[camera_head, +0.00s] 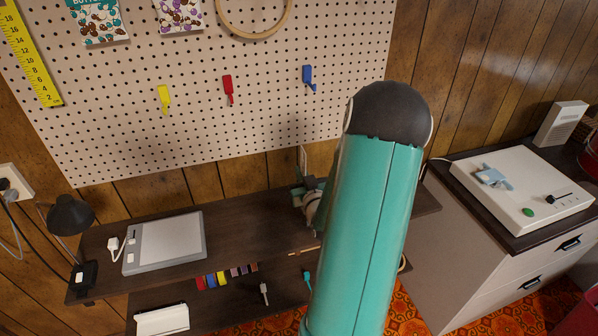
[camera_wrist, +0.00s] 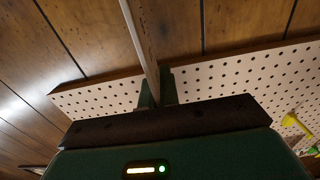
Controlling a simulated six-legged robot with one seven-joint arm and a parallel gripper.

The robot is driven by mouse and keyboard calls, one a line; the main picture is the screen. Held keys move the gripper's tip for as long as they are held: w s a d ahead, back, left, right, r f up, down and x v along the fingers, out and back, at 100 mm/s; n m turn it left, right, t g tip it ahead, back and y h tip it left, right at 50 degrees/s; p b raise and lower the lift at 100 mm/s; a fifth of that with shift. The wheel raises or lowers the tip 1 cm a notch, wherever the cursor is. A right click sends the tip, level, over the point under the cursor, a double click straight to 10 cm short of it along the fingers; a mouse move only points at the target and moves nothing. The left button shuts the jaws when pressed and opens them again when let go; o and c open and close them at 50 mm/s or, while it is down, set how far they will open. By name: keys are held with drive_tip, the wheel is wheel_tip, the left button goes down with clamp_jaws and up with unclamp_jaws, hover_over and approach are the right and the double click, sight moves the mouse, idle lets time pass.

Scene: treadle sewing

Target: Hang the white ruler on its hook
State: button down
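A long, thin, pale strip, seen nearly edge-on in the wrist view and taken to be the white ruler (camera_wrist: 140,38), rises from between my gripper's dark green fingers (camera_wrist: 157,90). The fingers are closed on it. In the head view my gripper (camera_head: 308,190) is mostly hidden behind my teal arm, low in front of the pegboard's bottom edge. A short pale upright piece of the ruler (camera_head: 303,157) shows above it. The pegboard (camera_head: 200,130) carries a yellow hook (camera_head: 164,98), a red hook (camera_head: 228,88) and a blue hook (camera_head: 308,76), all empty. The ruler is apart from them.
A yellow ruler (camera_head: 30,55), button packets (camera_head: 98,20) and a wooden hoop (camera_head: 253,36) hang on the board. Below, a dark table (camera_head: 240,225) holds a grey tablet-like device (camera_head: 165,242). A lamp (camera_head: 72,215) stands left; a cabinet (camera_head: 470,240) stands right.

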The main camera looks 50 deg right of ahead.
drive_tip(key=shift+f, duration=0.1)
drive_tip(key=c, duration=2.1)
unclamp_jaws()
drive_tip(key=shift+w+f, duration=0.1)
drive_tip(key=shift+f, duration=0.05)
drive_tip(key=o, duration=0.5)
drive_tip(key=shift+c, duration=0.2)
drive_tip(key=shift+r, duration=0.25)
